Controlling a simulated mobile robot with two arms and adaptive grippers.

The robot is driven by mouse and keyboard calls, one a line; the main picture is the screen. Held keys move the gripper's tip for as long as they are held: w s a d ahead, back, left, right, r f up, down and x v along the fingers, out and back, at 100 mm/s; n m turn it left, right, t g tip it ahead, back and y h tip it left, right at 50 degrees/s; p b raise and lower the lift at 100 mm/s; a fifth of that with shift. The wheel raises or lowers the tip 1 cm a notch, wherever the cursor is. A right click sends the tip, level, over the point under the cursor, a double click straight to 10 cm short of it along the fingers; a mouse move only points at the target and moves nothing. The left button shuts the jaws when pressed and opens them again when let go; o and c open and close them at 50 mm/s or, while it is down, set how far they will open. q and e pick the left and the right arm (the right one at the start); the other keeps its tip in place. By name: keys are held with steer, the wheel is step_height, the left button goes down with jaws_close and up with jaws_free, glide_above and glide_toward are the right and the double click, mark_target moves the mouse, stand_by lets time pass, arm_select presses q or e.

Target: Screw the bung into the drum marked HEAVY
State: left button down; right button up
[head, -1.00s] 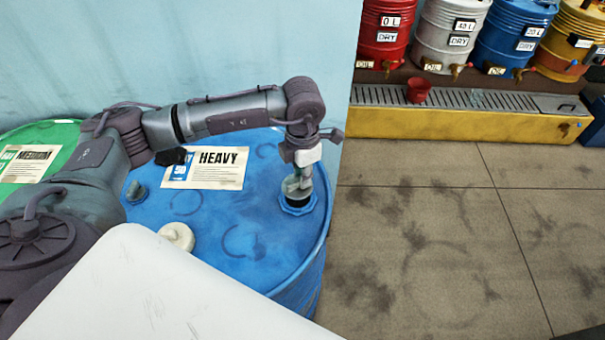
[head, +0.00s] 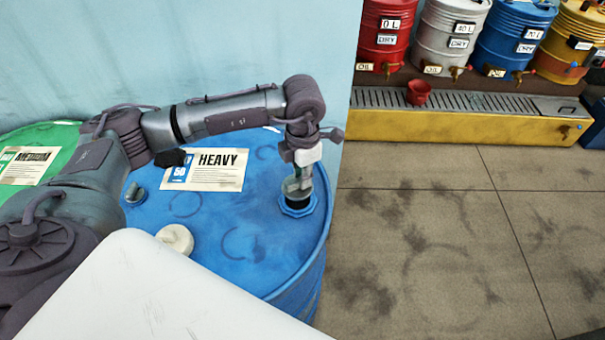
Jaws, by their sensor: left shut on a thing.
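The blue drum (head: 255,240) carries a white label reading HEAVY (head: 206,170). Near its right edge is a blue-collared opening (head: 298,210). My left gripper (head: 297,188) points down right over this opening and is shut on a dark bung (head: 298,200). The bung is mostly hidden by the fingers and sits at the collar. I cannot tell how deep it is in the thread. My right gripper is not in view.
A cream cap (head: 176,239) and a small blue-grey fitting (head: 135,194) are on the drum top. A green drum marked MEDIUM (head: 50,140) stands left. A yellow grated trough (head: 450,125) with a red cup (head: 419,92) is at the back right. The floor between is clear.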

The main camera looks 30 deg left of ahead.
arm_select(q)
steer(key=shift+f+b, duration=1.9)
steer(key=shift+f, duration=0.25)
